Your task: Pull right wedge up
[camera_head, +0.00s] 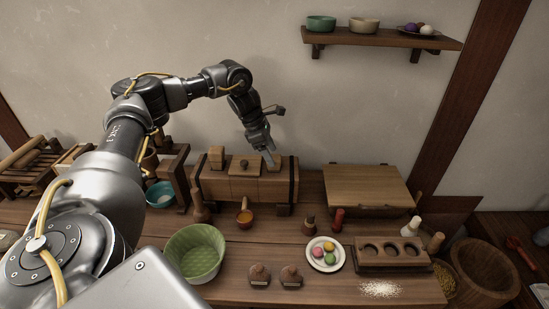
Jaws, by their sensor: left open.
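A wooden press box (240,188) with dark end bands stands at the back of the table. A pale upright wedge (216,156) rises from its top on the left, and a low block with a knob (244,167) sits at the middle. My left gripper (268,158) points down at the right part of the box's top, and its jaws are open. The right wedge is hidden or too small to make out at the gripper's fingers; I cannot tell whether they touch it. My right gripper is not in view.
A shelf (380,38) hangs above.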

